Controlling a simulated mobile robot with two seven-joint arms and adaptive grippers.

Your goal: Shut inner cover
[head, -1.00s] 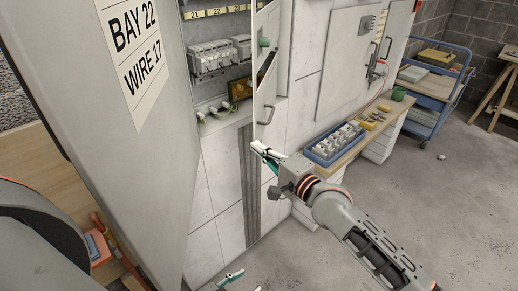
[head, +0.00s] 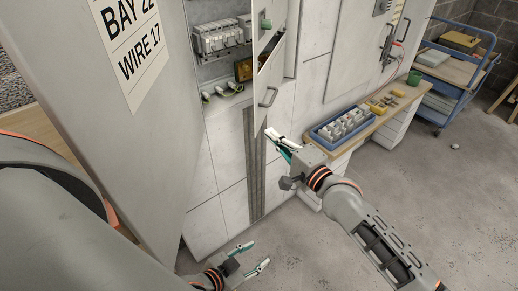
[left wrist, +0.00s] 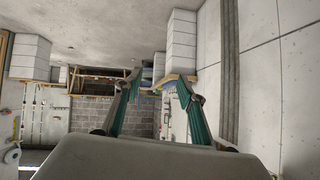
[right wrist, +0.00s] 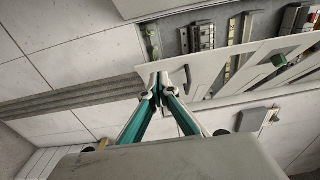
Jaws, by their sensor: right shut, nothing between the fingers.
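The inner cover (head: 268,77) is a narrow white panel with a green knob and a grey handle. It stands swung out, ajar, from the open cabinet bay (head: 222,70). In the right wrist view the cover (right wrist: 218,78) slants across just beyond the fingertips. My right gripper (head: 270,138) is shut and empty, just below the cover's lower end in the head view; I cannot tell whether it touches. It also shows in the right wrist view (right wrist: 159,88). My left gripper (head: 258,255) is open and empty, low near the cabinet front. Its fingers stand apart in the left wrist view (left wrist: 160,90).
A large grey outer door (head: 130,110) labelled BAY 22 WIRE 17 stands open at left. A wooden bench (head: 375,117) with a blue tray (head: 343,124) of parts is to the right. A blue cart (head: 455,70) stands farther back. The floor (head: 420,190) between is mostly clear.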

